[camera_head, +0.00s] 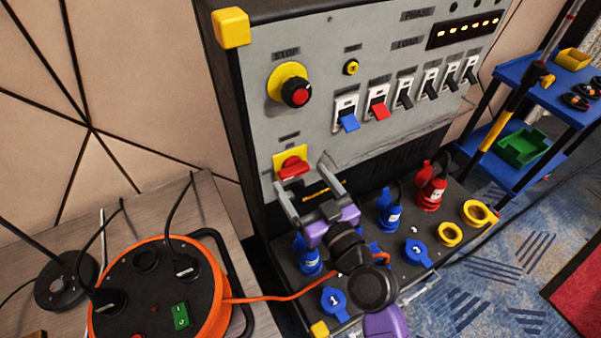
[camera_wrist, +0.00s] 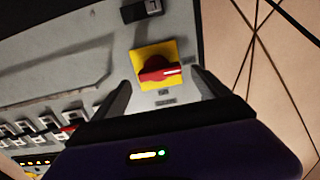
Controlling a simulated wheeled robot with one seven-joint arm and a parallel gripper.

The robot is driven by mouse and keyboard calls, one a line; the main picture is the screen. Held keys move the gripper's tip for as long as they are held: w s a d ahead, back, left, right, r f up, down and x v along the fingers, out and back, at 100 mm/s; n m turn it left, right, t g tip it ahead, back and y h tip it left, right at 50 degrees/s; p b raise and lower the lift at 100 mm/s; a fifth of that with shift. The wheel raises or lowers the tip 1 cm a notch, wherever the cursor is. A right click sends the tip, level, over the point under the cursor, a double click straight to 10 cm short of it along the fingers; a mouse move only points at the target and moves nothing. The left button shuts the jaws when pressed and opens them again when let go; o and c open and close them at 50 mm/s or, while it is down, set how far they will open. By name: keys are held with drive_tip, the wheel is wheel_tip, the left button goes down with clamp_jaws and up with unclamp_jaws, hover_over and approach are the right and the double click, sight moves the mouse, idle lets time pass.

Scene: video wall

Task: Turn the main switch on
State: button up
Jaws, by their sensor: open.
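The main switch is a red rotary knob (camera_head: 293,169) on a yellow square plate, low on the left of the grey panel. In the wrist view its red handle (camera_wrist: 158,75) lies roughly level, with a white mark at its right end. My gripper (camera_head: 301,177) is open and empty, its fingers pointing at the panel just below the knob. In the wrist view my gripper (camera_wrist: 161,84) has one finger on each side of the knob, apart from it. I cannot tell how far the fingertips are from the panel.
Above are a red stop button (camera_head: 296,93) on yellow and a row of breakers with blue (camera_head: 348,122), red (camera_head: 379,108) and black levers. Sockets (camera_head: 390,212) stand on the ledge below. An orange cable reel (camera_head: 215,293) lies left; a blue cart (camera_head: 545,85) stands right.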

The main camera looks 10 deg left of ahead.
drive_tip(key=shift+x, duration=0.9)
drive_tip(key=shift+c, duration=0.4)
drive_tip(key=c, duration=1.3)
